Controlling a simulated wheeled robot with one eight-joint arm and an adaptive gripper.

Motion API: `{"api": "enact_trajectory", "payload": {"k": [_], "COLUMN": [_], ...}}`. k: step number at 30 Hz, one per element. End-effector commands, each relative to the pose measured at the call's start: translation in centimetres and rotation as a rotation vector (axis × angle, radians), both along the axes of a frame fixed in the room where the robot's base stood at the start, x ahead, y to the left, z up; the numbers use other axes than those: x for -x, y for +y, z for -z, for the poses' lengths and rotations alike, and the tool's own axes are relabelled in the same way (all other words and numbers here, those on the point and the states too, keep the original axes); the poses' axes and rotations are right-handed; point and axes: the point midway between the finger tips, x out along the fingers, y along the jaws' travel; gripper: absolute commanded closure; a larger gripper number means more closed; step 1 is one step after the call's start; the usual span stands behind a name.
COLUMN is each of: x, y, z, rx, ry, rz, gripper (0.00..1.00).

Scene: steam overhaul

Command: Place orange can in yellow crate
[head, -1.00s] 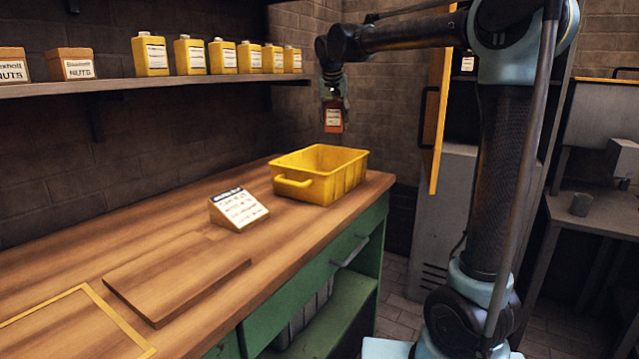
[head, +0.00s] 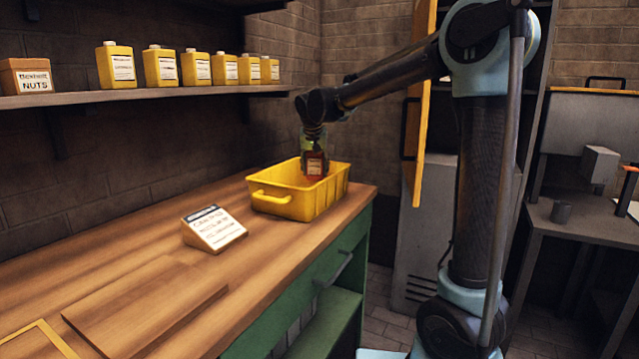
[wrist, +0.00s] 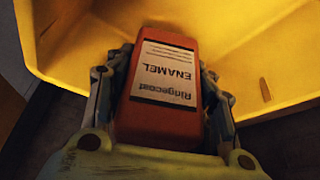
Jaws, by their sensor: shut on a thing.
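The orange can (head: 315,164) has a white label; in the wrist view the can (wrist: 165,90) shows the word ENAMEL. My gripper (head: 313,150) is shut on it, with a finger on each side of the can in the wrist view (wrist: 160,95). The yellow crate (head: 298,202) stands at the far right end of the wooden bench. The can is at the crate's opening, its lower end near rim height. The crate's yellow wall (wrist: 75,40) surrounds the can's far side in the wrist view. I cannot tell whether the can touches the crate.
A sign block (head: 214,229) and a wooden board (head: 145,305) lie on the bench (head: 120,235). Several yellow containers (head: 196,68) and a nuts box (head: 26,76) stand on the wall shelf (head: 150,94). An orange-edged cabinet door (head: 422,130) stands behind my arm.

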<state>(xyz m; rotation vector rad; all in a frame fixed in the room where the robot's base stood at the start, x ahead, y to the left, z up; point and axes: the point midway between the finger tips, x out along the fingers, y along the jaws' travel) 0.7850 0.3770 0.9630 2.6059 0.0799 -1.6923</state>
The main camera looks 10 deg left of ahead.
Motion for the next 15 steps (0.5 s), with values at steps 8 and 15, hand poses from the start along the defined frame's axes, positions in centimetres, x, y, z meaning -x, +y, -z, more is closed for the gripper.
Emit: {"api": "enact_trajectory", "payload": {"k": [8,15], "x": [-0.1,-0.1], "y": [0.0,0.0], "z": [1.6,4.6], "rx": [0.0,0.0], "ry": [0.0,0.0], "rz": [0.0,0.001], "gripper": [0.88,0.88]}}
